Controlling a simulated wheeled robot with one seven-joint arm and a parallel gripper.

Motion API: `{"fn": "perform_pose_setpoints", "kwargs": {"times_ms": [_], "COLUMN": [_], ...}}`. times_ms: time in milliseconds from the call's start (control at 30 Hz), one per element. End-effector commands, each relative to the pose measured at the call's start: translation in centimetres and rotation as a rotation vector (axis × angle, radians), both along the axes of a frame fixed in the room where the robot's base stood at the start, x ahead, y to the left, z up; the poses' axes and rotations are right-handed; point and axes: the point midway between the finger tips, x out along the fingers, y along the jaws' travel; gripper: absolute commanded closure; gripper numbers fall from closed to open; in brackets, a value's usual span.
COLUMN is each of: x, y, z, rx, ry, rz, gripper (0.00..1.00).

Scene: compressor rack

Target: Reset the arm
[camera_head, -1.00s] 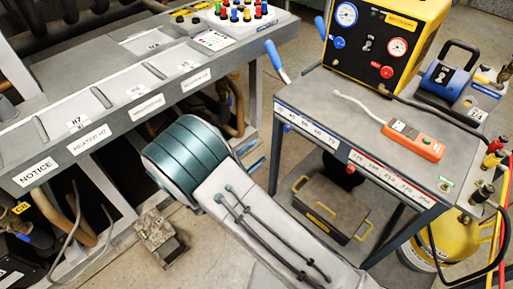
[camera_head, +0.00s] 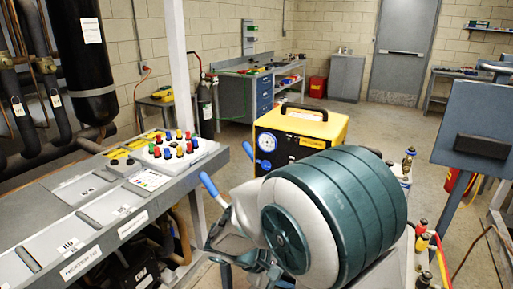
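My arm (camera_head: 335,205) fills the lower middle of the head view, with a large teal banded joint and pale link parts. It is raised in front of the cart and hides much of it. Grey and dark parts (camera_head: 232,240) show just left of the teal joint, partly hidden by it. I cannot make out gripper fingers there, and I see no object held.
A panel bench with coloured knobs (camera_head: 178,148) runs along the left. A yellow and black gauge unit (camera_head: 300,128) stands right behind my arm. A blue-grey panel (camera_head: 482,125) stands at the right. Open floor (camera_head: 350,115) leads back to a grey door (camera_head: 405,50).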

Motion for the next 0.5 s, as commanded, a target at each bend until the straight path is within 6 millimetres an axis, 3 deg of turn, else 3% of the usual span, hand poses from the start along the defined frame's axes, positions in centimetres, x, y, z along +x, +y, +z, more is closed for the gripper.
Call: {"fn": "perform_pose_setpoints", "kwargs": {"times_ms": [33, 200, 500], "x": [-0.9, -4.0, -8.9], "y": [-1.4, -4.1, -6.3], "z": [1.6, 4.4, 9.5], "rx": [0.068, 0.287, 0.661], "ry": [-0.007, -0.034, -0.188], "rz": [-0.065, -0.247, -0.509], "gripper": [0.57, 0.57, 0.57]}}
